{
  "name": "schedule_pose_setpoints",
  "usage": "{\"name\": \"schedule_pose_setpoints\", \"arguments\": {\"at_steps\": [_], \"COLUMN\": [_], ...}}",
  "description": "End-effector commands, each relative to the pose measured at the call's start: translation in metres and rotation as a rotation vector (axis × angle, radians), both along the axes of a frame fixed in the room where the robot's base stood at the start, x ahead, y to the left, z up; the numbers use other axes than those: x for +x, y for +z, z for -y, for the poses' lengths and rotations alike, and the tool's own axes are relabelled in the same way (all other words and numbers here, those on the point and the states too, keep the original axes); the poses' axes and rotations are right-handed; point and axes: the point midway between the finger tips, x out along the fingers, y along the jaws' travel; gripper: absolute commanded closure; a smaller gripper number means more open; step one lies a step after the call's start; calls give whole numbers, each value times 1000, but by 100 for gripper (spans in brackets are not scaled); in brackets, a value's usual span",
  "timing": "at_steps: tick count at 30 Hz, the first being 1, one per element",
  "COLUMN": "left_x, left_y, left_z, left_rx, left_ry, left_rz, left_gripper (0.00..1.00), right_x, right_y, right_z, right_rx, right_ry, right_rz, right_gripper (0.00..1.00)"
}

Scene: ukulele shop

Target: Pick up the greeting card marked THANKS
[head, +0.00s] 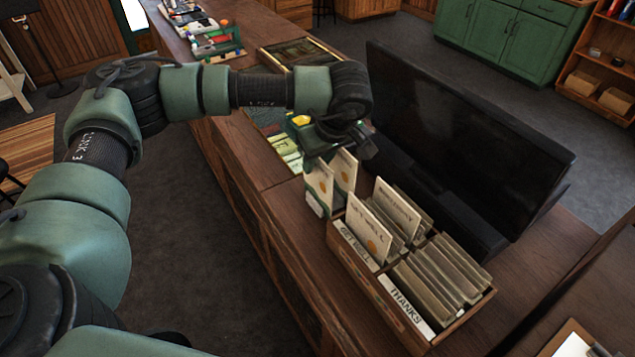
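A wooden card box (373,293) stands on the counter in the right half of the head view. Its near section has a white THANKS label (411,304), with several upright cards (425,291) behind it, seen mostly edge-on, their faces hidden. The section beyond it has a GET WELL label (354,241) and a GET WELL card (366,232). My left gripper (338,146) is above the far end of the box, beside upright cards (345,170), away from the THANKS section. Its fingertips are too unclear to tell whether they are open or shut. My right gripper is out of view.
A large black screen (465,135) stands right behind the box. Green-yellow packets (287,150) lie on the counter (240,150) left of my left gripper. A framed panel (297,52) and a rack of small items (215,40) are farther back. A clipboard (572,345) is at lower right.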

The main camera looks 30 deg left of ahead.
Motion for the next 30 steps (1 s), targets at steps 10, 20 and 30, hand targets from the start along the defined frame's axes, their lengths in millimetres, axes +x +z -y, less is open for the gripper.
{"name": "schedule_pose_setpoints", "arguments": {"at_steps": [10, 20, 30], "left_x": [0, 0, 0], "left_y": [0, 0, 0], "left_z": [0, 0, 0], "left_rx": [0, 0, 0], "left_ry": [0, 0, 0], "left_rz": [-1, -1, -1], "left_gripper": [100, 100, 100], "right_x": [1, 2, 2], "right_y": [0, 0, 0], "right_z": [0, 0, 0], "right_rx": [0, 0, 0], "right_ry": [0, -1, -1], "right_rz": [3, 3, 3], "right_gripper": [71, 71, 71]}}
